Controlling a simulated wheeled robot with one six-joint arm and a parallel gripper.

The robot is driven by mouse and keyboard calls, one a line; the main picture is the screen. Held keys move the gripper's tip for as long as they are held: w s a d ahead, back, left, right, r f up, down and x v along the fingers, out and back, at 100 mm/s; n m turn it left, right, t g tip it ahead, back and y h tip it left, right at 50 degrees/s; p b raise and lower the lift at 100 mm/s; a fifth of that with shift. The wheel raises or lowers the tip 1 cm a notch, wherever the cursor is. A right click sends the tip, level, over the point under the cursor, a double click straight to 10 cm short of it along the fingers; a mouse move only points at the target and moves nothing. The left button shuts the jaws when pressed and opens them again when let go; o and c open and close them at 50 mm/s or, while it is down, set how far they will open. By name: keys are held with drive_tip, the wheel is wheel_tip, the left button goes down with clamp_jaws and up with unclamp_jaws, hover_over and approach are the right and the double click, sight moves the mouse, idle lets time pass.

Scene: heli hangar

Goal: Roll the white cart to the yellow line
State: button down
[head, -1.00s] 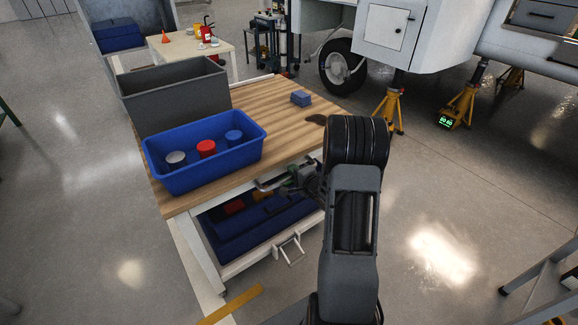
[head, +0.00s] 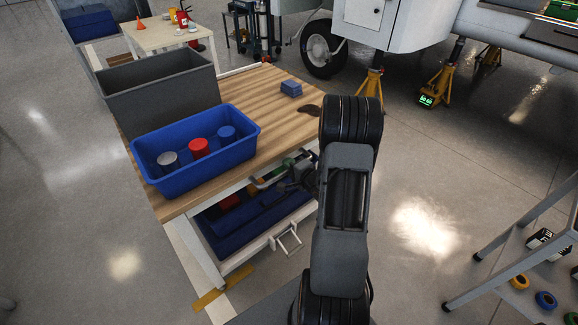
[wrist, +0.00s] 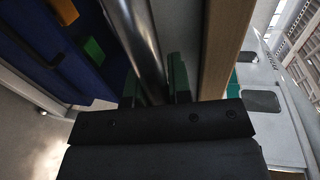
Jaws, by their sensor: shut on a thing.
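The white cart (head: 181,236) has a wooden top and a white frame, with its near side facing me. A metal handle bar runs along that side and shows in the wrist view (wrist: 138,40). My gripper (head: 303,178) is at this bar, partly hidden by my arm. In the wrist view, my gripper's green-tipped fingers (wrist: 155,85) are shut around the bar. A yellow line (head: 222,290) shows as a short strip on the floor, close to the cart's near left leg. The rest of it is hidden.
On the cart stand a grey bin (head: 160,96), a blue bin (head: 195,165) with several cans, and a blue block (head: 291,88). An open drawer (head: 250,252) juts toward me. A grey-legged stand (head: 510,245) is at right. Yellow jacks (head: 437,87) stand behind.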

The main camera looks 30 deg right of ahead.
drive_tip(key=c, duration=1.3)
unclamp_jaws()
drive_tip(key=shift+s+d+f, duration=0.1)
drive_tip(key=shift+d, duration=0.05)
drive_tip(key=shift+o, duration=1.2)
drive_tip(key=p+v, duration=0.2)
drive_tip(key=v, duration=1.1)
drive_tip(key=shift+s, duration=0.35)
